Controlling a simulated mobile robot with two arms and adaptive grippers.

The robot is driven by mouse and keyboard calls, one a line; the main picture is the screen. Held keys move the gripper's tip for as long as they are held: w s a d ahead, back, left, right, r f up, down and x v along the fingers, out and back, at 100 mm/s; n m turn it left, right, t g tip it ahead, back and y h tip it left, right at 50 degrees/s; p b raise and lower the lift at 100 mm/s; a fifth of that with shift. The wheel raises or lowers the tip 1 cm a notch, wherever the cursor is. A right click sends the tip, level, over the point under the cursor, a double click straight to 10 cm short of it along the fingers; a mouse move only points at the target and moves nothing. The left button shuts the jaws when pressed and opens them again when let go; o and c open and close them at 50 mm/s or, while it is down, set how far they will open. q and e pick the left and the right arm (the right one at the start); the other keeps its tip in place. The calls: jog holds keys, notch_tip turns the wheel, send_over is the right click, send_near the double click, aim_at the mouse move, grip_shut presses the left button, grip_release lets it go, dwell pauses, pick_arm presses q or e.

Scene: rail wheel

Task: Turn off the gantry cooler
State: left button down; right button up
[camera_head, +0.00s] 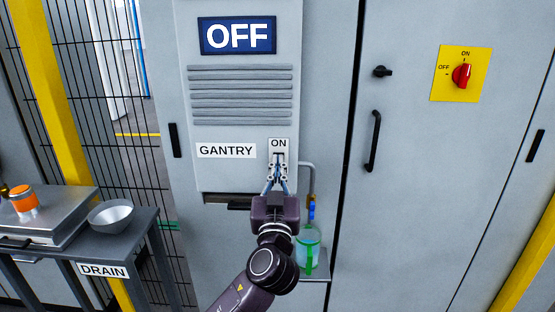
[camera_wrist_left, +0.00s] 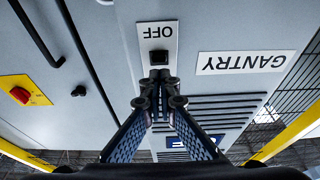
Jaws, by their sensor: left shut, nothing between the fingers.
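The gantry cooler (camera_head: 240,100) is a grey panel on a cabinet, with a blue display (camera_head: 237,36) reading OFF and a GANTRY label (camera_head: 226,151). An ON label (camera_head: 279,143) sits at its lower right, above the switch, which my gripper mostly hides in the head view. In the wrist view, which is upside down, the black switch (camera_wrist_left: 158,57) shows beside an OFF label (camera_wrist_left: 158,30). My left gripper (camera_head: 278,165) is shut and empty, its fingertips (camera_wrist_left: 159,88) right at the switch; I cannot tell whether they touch it.
A red rotary switch (camera_head: 462,75) on a yellow plate is at the right. A small shelf with a bottle (camera_head: 308,250) and a bent pipe (camera_head: 311,175) are close to the right of my left arm. A DRAIN table (camera_head: 150,222) with a bowl (camera_head: 110,215) stands at the left.

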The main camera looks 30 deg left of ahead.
pick_arm(q)
jog(key=v, duration=0.7)
jog(key=shift+s, duration=0.35)
jog(key=shift+a, duration=0.1)
